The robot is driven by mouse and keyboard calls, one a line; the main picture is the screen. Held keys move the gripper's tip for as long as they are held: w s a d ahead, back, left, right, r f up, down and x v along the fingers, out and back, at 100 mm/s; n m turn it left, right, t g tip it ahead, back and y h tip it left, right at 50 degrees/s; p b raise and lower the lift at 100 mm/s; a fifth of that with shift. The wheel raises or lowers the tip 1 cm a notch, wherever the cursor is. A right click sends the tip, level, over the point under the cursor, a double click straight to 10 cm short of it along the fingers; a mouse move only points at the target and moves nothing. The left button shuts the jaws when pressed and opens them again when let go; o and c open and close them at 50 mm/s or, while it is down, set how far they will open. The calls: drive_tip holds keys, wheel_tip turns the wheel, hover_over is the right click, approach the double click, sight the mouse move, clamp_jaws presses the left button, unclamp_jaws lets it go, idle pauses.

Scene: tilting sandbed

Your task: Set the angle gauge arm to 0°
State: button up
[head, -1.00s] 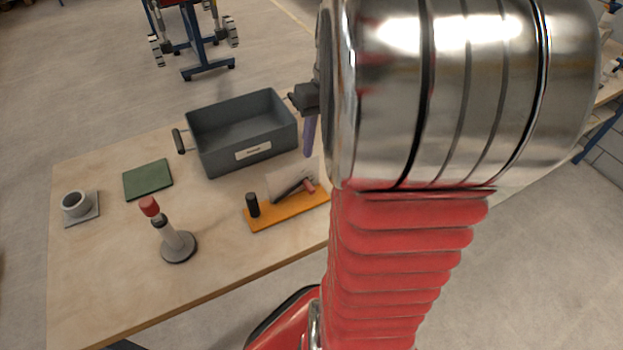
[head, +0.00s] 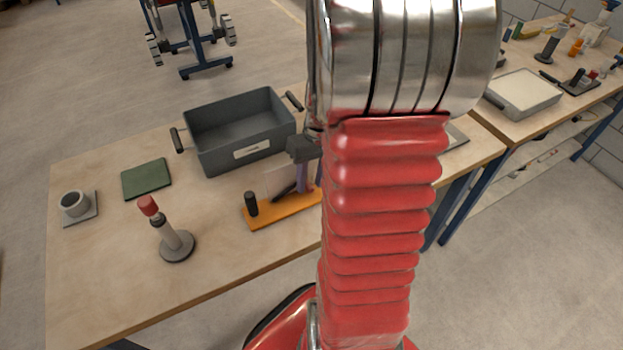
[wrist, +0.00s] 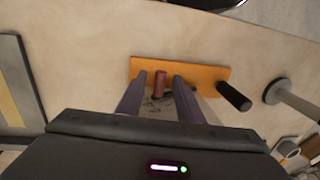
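The angle gauge has an orange base (head: 270,213) on the bench, with an upright black post at its left end and a pale plate behind a dark arm. In the wrist view the base (wrist: 200,73) lies ahead of my gripper (wrist: 159,78), with the black post (wrist: 233,96) to the right. The gauge's red knob (wrist: 159,84) shows between my two purple fingers, which are apart. Nothing is seen held. In the head view my gripper (head: 302,184) is over the gauge's right part and hides the knob. The scale marks are too small to read.
A grey bin (head: 222,153) stands behind the gauge. A red-topped post on a round base (head: 177,247) stands to the left, with a green pad (head: 146,179) and a grey cup (head: 74,204) farther left. The bench front is clear.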

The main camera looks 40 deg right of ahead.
drive_tip(key=shift+f, duration=0.2)
drive_tip(key=shift+c, duration=0.6)
clamp_jaws()
